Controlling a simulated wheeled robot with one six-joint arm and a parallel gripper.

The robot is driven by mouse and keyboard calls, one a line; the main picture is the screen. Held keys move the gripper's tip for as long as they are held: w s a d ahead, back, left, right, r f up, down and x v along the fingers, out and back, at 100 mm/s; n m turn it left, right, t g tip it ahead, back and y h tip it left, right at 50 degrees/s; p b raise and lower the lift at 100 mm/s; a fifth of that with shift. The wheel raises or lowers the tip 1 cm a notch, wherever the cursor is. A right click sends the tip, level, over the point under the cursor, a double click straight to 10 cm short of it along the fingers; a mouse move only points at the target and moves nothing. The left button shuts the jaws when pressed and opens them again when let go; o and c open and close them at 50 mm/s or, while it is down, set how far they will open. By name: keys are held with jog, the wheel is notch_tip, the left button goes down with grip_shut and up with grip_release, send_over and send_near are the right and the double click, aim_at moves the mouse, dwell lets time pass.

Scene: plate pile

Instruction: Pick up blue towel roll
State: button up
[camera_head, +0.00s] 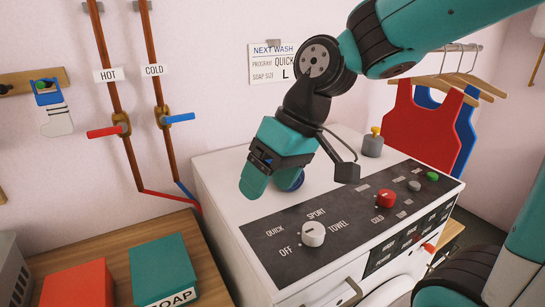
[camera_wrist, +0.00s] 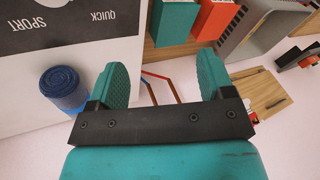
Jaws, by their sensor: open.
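The blue towel roll (camera_wrist: 64,88) stands on the white machine's top, near the black control panel. In the wrist view it is left of the left finger, outside the gap between the fingers. In the head view the towel roll (camera_head: 297,181) is mostly hidden behind a teal finger. My gripper (camera_head: 269,180) points down over the machine top. In the wrist view my gripper (camera_wrist: 165,77) is open, its teal fingers wide apart with nothing between them.
The machine's panel (camera_head: 350,215) has a white dial (camera_head: 313,233) and a red knob (camera_head: 386,198). A grey weight-like object (camera_head: 373,146) stands at the back. Soap boxes (camera_head: 165,270) sit on a wooden table at left. Hanging clothes (camera_head: 430,120) are at right.

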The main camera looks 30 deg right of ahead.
jog(key=w+d+r+m+t+p, duration=0.1)
jog(key=w+d+r+m+t, duration=0.15)
jog(key=w+d, duration=0.55)
jog(key=w+d+r+m+t+p, duration=0.1)
jog(key=w+d+r+m+p, duration=0.3)
jog(key=d, duration=0.7)
jog(key=shift+n+g+h, duration=0.25)
jog(key=shift+n+h, duration=0.05)
jog(key=shift+n, duration=0.25)
jog(key=x, duration=0.4)
jog(key=d+x, duration=0.1)
jog(key=x, duration=0.8)
jog(key=shift+d+f, duration=0.2)
jog(key=shift+f, duration=0.05)
jog(key=shift+p+x, duration=1.5)
jog(key=shift+x, duration=1.75)
jog(key=shift+d, duration=0.15)
jog(key=c, duration=0.6)
jog(key=shift+r, duration=0.1)
jog(key=shift+c, duration=0.2)
